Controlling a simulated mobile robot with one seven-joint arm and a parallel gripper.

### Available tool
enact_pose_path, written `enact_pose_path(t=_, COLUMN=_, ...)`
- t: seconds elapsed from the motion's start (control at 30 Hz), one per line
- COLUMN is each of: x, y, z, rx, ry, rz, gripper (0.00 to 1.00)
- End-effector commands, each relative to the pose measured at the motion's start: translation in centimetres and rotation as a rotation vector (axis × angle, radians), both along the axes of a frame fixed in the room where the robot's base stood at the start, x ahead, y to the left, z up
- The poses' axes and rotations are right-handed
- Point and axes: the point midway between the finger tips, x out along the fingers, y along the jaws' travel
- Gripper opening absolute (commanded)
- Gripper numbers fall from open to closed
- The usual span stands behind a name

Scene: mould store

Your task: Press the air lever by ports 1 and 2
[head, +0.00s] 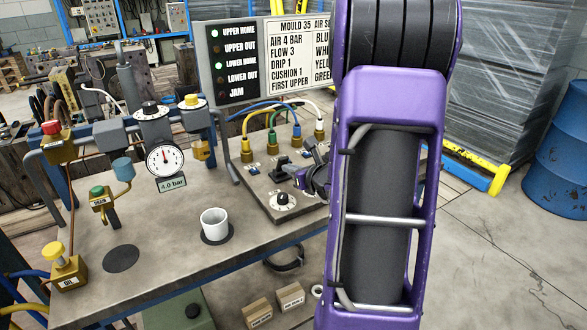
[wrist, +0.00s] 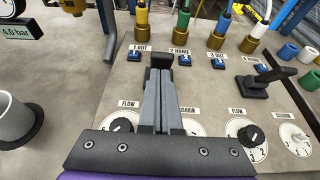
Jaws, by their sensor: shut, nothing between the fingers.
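The port plate (wrist: 115,85) shows labels "1 OUT" and "2 HOME" at left, with "3 OUT" to their right. My gripper (wrist: 161,66) is shut and empty, its fingers reaching over the plate below ports 1 and 2. A black block shows at the fingertips; I cannot tell whether it is finger pads or part of the air lever by ports 1 and 2, which is otherwise hidden. Contact cannot be told. A second black lever (wrist: 265,84) stands by the right-hand ports. In the head view, my gripper (head: 300,178) is low over the plate, partly hidden by my arm.
FLOW dials (wrist: 252,134) lie on the near side of the plate. Hoses with yellow, green, blue and white fittings rise behind it. A white cup (head: 214,223) and a 4.0 bar gauge (head: 165,158) stand left. The status board (head: 236,66) lights UPPER HOME and LOWER HOME.

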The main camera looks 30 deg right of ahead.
Motion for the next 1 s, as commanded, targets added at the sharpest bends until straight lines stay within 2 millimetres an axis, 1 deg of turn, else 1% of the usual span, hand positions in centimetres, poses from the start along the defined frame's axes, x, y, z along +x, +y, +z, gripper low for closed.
enact_pose_path(t=0.53, x=0.05, y=0.18, z=0.21, rx=0.0, ry=0.003, rz=-0.001, gripper=0.0)
enact_pose_path(t=0.7, x=0.25, y=0.2, z=0.74, rx=0.003, ry=0.032, rz=0.0, gripper=0.0)
enact_pose_path(t=1.0, x=0.45, y=0.19, z=0.78, rx=0.005, ry=0.08, rz=0.0, gripper=0.0)
